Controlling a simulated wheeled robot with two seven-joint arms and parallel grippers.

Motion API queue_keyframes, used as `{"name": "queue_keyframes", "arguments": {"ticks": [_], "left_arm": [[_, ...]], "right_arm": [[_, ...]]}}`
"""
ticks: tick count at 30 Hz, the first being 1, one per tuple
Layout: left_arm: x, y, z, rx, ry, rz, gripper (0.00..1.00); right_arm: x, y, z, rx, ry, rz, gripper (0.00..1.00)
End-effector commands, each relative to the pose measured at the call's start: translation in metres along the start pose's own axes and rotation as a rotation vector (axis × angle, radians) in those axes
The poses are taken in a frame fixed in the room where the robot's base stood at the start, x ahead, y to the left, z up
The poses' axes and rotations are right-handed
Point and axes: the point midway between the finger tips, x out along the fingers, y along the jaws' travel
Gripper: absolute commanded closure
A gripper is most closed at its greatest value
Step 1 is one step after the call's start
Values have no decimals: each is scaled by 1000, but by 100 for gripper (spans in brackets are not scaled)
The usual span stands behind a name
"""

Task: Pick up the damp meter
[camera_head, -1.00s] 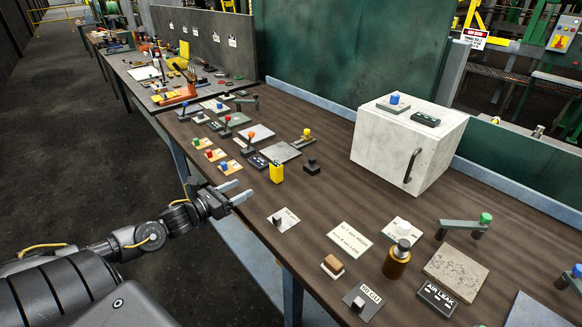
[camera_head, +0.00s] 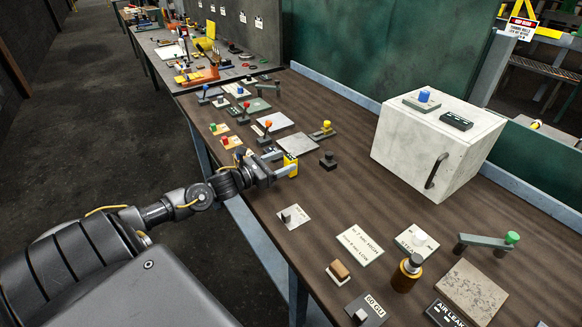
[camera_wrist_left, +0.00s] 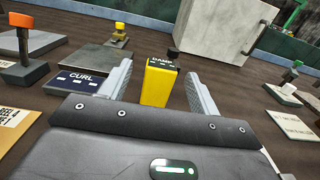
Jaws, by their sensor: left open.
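The damp meter is a small upright yellow block with a dark top, standing on the brown bench. In the left wrist view the damp meter (camera_wrist_left: 158,84) stands between and just ahead of my open fingers, with part of the label "DAMP" on its dark top. In the head view the damp meter (camera_head: 291,165) is partly hidden behind my left gripper (camera_head: 283,163). My left gripper also shows in the left wrist view (camera_wrist_left: 160,88), with its two fingers apart on either side of the meter and nothing held. My right gripper is not in view.
A dark "CURL" block (camera_wrist_left: 82,80) sits just left of the fingers. A small black knob (camera_head: 328,160) stands right of the meter. A white cabinet (camera_head: 425,150) stands farther back. A pale plate (camera_head: 294,216) lies nearer on the bench.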

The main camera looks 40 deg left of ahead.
Motion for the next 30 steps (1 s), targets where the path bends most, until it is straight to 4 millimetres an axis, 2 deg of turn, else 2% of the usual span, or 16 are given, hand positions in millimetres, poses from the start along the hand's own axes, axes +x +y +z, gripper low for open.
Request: {"name": "queue_keyframes", "arguments": {"ticks": [8,14,18,27,30], "left_arm": [[8,0,1,-1,0,1,38],[36,-1,2,-3,-2,3,38],[50,-1,-1,-1,0,2,38],[54,-1,-3,0,1,1,38],[54,-1,-3,1,1,1,51]], "right_arm": [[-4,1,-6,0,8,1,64],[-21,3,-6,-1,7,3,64],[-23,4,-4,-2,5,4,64],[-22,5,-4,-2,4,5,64],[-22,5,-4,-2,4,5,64]]}}
